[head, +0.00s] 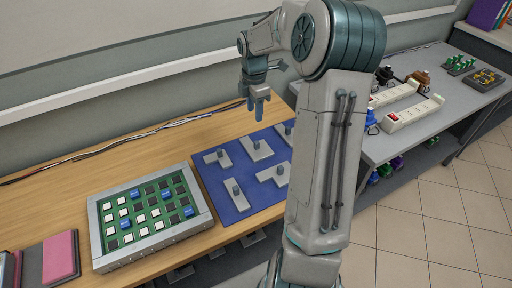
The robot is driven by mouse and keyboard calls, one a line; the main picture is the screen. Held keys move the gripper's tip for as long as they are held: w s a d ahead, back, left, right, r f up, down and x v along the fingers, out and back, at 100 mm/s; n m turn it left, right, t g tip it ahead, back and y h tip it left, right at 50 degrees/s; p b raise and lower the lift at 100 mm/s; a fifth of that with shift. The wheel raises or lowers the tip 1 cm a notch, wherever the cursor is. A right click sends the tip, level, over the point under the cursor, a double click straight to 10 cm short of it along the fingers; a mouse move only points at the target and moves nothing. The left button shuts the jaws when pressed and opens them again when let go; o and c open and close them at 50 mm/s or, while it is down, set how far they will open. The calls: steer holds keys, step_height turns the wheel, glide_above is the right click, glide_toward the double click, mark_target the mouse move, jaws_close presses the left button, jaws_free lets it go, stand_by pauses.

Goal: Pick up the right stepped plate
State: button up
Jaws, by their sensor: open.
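Several light grey flat plates with dark upright knobs lie on a blue mat (213,193) on the wooden table. Plates show at the back left (223,162), back middle (262,153), front left (240,203), front right (266,175) and far right (281,130). Their outlines are small, so I cannot tell surely which is the right stepped plate. My arm hides the mat's right end and part of the plates there. My gripper (259,112) points down, open and empty, above the mat's back edge and apart from the plates.
A grey-framed green board with white, black and blue keys (150,215) stands left of the mat. Pink and dark books (60,256) lie at the far left. Cables (130,140) run along the wall. A grey bench with white power strips (413,114) stands to the right.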

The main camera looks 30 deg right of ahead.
glide_above(257, 142)
steer(key=f, duration=0.8)
steer(key=shift+w+a+f, duration=0.1)
steer(key=shift+a+f, duration=0.15)
steer(key=shift+a, duration=0.1)
steer(key=shift+d+f+p, duration=0.2)
steer(key=shift+f+p, duration=0.1)
steer(key=shift+f, duration=1.05)
steer(key=shift+d+f+p, duration=0.15)
steer(key=shift+f+p, duration=0.15)
steer(key=shift+f, duration=1.05)
jaws_close()
